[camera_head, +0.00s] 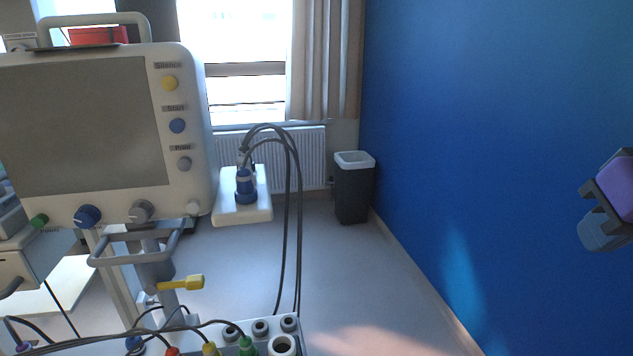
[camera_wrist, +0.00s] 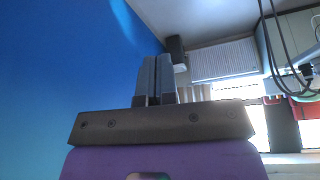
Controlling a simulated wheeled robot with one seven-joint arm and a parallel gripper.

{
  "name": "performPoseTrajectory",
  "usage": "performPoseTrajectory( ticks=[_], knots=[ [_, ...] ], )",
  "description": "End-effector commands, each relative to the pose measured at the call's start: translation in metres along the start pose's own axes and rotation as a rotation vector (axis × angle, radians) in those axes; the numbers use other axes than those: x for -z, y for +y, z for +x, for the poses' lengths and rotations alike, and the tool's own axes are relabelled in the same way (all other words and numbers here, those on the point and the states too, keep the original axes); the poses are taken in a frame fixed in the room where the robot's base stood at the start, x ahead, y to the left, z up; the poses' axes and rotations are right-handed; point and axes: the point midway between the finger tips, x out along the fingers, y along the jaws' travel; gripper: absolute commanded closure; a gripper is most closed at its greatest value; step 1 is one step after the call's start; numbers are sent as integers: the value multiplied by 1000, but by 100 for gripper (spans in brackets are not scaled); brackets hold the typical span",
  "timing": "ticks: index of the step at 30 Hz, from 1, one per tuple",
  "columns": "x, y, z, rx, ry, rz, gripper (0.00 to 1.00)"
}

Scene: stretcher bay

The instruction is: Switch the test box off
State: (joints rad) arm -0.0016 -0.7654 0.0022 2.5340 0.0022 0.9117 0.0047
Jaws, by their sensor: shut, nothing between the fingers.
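A pale box (camera_head: 270,349) with dark round sockets and red, yellow and green cable plugs shows at the bottom edge, mostly cut off. I cannot tell if it is the test box, and I see no switch marked as its own. My gripper (camera_head: 600,235) is at the far right in front of the blue wall, well away from the equipment. Its fingers (camera_wrist: 155,80) are together and empty in the wrist view.
A monitor (camera_head: 85,190) with a dark screen, side buttons and knobs stands at left. A yellow lever (camera_head: 182,283) is on its stand. A small white shelf (camera_head: 243,208) holds a blue connector. A bin (camera_head: 353,195) stands behind. The floor at centre right is clear.

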Motion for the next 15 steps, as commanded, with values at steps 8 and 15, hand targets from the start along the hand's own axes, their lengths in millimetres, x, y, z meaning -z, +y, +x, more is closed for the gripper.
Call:
performPoseTrajectory(
  ticks=[8,15],
  knots=[
    [2,-2,1,2,-5,-3,100],
    [22,-22,16,22,-64,-23,100]
  ],
)
